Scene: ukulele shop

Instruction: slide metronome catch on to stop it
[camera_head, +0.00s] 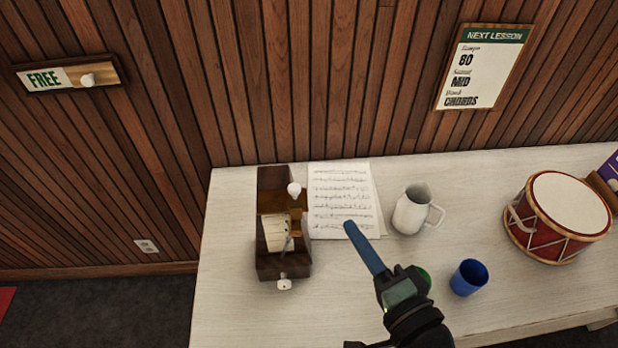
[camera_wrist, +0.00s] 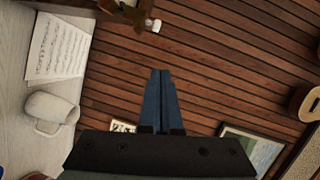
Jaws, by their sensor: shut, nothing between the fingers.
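The metronome (camera_head: 270,266) is a dark wooden case on the left part of the pale table, with a cream scale plate (camera_head: 276,232) and a thin rod on its face. One white knob (camera_head: 294,189) shows toward its back and another small white piece (camera_head: 284,285) at its front end; I cannot tell for certain which is the catch. In the wrist view part of the metronome (camera_wrist: 128,10) shows at the top edge, cut off, with a white knob (camera_wrist: 153,25). My gripper (camera_head: 348,225) has long blue fingers, shut and empty, right of the metronome and apart from it.
Sheet music (camera_head: 341,195) lies right of the metronome. A white pitcher (camera_head: 410,210), a blue cup (camera_head: 468,278) and a red drum (camera_head: 556,220) stand further right. The wood-slat wall is behind. The table in front of the metronome's right side is clear.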

